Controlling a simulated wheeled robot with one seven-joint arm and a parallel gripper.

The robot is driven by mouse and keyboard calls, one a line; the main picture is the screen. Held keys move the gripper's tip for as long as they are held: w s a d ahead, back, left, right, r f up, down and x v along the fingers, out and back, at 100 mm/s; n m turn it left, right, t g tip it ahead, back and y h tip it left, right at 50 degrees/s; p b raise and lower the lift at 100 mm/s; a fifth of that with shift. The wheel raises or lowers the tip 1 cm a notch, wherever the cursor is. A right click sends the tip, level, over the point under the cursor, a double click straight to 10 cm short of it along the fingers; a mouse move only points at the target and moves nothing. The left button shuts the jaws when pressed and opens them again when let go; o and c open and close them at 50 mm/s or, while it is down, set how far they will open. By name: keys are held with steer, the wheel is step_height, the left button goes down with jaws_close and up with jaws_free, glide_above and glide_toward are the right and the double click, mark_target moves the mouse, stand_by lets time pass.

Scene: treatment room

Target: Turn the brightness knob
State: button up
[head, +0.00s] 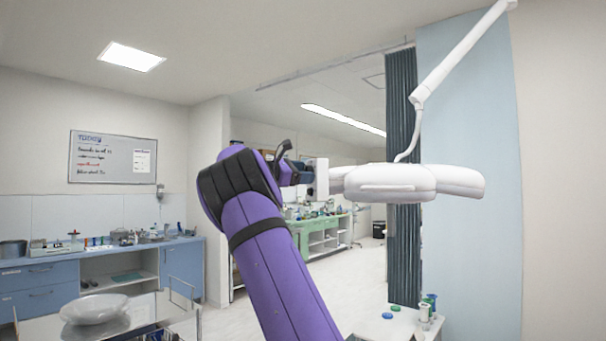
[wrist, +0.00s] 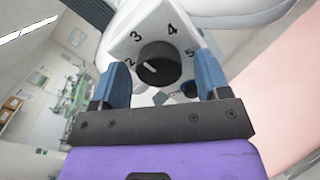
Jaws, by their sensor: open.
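The brightness knob (wrist: 159,64) is a round black dial with a white pointer mark, on a white panel printed with numbers 2, 3, 4 and 5. In the wrist view the pointer is toward the left, near the 2. My gripper (wrist: 163,75) is open, with one blue finger on each side of the knob and visible gaps between. I cannot tell whether the fingertips reach the knob's depth. In the head view the white surgical lamp (head: 408,183) hangs from a jointed arm, and my purple arm reaches up to its left end. My arm hides the knob there.
A blue-grey curtain panel (head: 465,120) and a dark curtain (head: 402,240) hang behind the lamp. A metal trolley with a bowl (head: 95,308) stands at lower left. A small table with bottles (head: 428,308) is at lower right. Blue cabinets (head: 40,287) line the left wall.

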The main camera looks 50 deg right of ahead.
steer(key=shift+c, duration=0.2)
steer(key=c, duration=0.9)
steer(key=shift+m, duration=0.3)
steer(key=shift+r+m, duration=0.1)
steer(key=shift+m, duration=11.6)
steer(key=o, duration=0.9)
